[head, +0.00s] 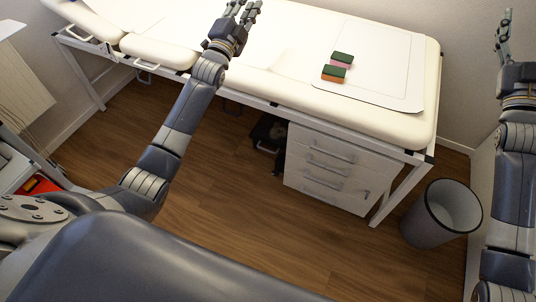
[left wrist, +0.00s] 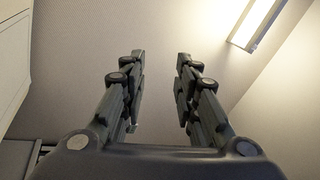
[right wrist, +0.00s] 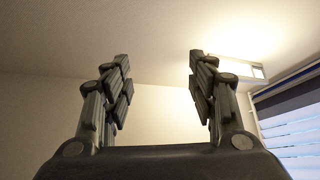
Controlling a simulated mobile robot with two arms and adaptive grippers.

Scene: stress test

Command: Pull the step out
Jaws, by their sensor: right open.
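A dark, low object (head: 264,133) with a pale handle at its front sits on the floor under the examination couch, left of the drawer unit. It looks like the step, but it is small and partly shaded by the couch. My left gripper (head: 243,9) is raised over the couch top, well away from the step; its fingers are spread and empty in the left wrist view (left wrist: 160,62). My right gripper (head: 503,35) is raised at the right edge, far from the step. It is open and empty in the right wrist view (right wrist: 158,62).
The cream couch (head: 284,87) stands on a white metal frame. A white drawer unit (head: 337,168) stands under it, right of the step. A grey bin (head: 420,222) stands at the right. Sponges (head: 335,72) lie on a white sheet (head: 385,62). The wooden floor (head: 245,210) before the step is clear.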

